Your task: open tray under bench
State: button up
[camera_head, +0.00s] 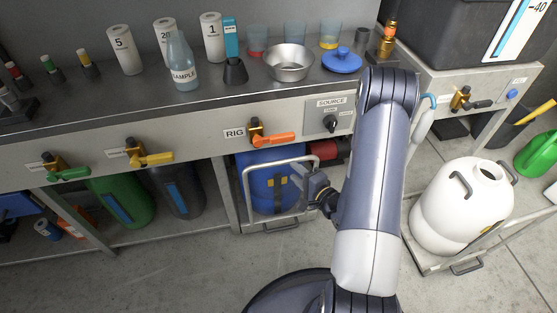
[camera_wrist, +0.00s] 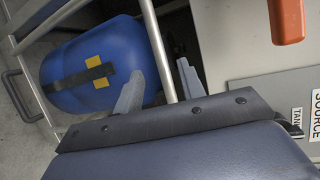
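A low tray (camera_head: 262,229) sits under the bench below the RIG valve and carries a blue drum (camera_head: 262,190). A silver tube rail (camera_head: 247,185) stands up around the drum's front. A dark pull handle (camera_head: 280,229) is low on the tray's front, and it also shows at the left of the wrist view (camera_wrist: 18,97). My gripper (camera_head: 300,178) is at the rail's right side, above the pull handle. In the wrist view my gripper (camera_wrist: 160,82) is open, with a rail bar (camera_wrist: 157,45) running between its fingers and gaps showing on both sides. Contact cannot be told.
An orange valve lever (camera_head: 274,140) and a SOURCE switch panel (camera_head: 333,116) are on the bench front above my gripper. A white canister (camera_head: 460,205) stands on another low tray at right. A green and a dark cylinder are under the bench at left. The floor in front is clear.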

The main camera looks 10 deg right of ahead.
jog(key=b+x, duration=0.1)
jog(key=x, duration=0.8)
jog(key=shift+c, duration=0.4)
jog(key=shift+s, duration=0.1)
grip_shut()
